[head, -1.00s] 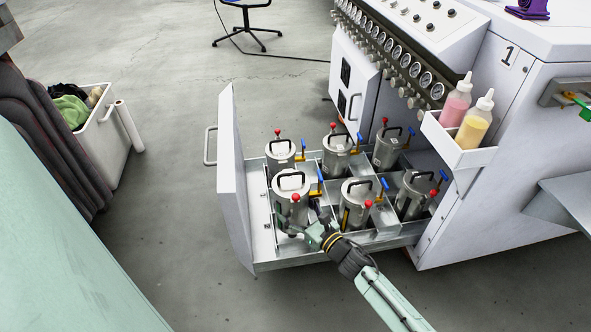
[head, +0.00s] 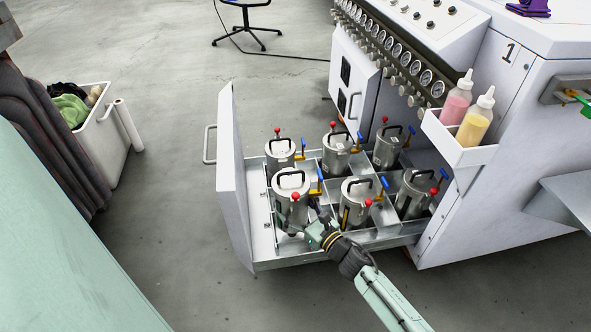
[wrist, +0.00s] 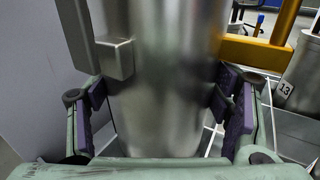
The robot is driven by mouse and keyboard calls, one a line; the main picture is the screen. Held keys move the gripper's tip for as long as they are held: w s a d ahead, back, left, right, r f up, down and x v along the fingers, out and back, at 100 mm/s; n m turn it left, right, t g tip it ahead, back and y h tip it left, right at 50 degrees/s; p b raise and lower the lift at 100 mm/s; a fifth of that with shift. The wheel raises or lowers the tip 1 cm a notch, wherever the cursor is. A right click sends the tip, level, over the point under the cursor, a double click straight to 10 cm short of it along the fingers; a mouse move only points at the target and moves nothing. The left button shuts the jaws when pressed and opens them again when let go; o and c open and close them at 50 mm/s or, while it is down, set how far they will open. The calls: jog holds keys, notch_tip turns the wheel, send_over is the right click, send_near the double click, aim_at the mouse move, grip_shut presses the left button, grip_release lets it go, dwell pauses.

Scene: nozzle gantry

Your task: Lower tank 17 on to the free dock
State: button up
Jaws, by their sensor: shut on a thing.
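A steel tank (head: 291,182) with a black handle and a red ball knob stands upright at the front left of the open drawer (head: 285,263). Its number does not show, so I cannot read it as 17. My gripper (head: 303,219) is shut around its lower body. In the wrist view the same tank (wrist: 165,60) fills the middle, with the purple finger pads on both sides of it. The tank's foot and the dock under it are hidden, so I cannot tell whether it touches the drawer floor.
Several similar tanks (head: 357,200) stand in neighbouring cells behind and to the right; one in the wrist view (wrist: 303,80) is marked 13. The drawer's tall front panel (head: 232,180) stands close on the left. A bottle shelf (head: 457,142) juts out at the right.

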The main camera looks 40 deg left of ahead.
aim_at(301, 225)
jog(key=shift+f+b, duration=0.7)
jog(key=shift+b, duration=0.05)
jog(key=shift+f, duration=0.15)
jog(key=shift+f+b, duration=0.75)
jog(key=shift+b, duration=0.1)
jog(key=shift+f+b, duration=0.35)
jog(key=shift+f, duration=0.1)
jog(key=shift+f+b, duration=0.6)
jog(key=shift+f, duration=0.05)
jog(key=shift+a+f, duration=0.1)
jog(key=shift+f, duration=0.05)
dwell(0.4)
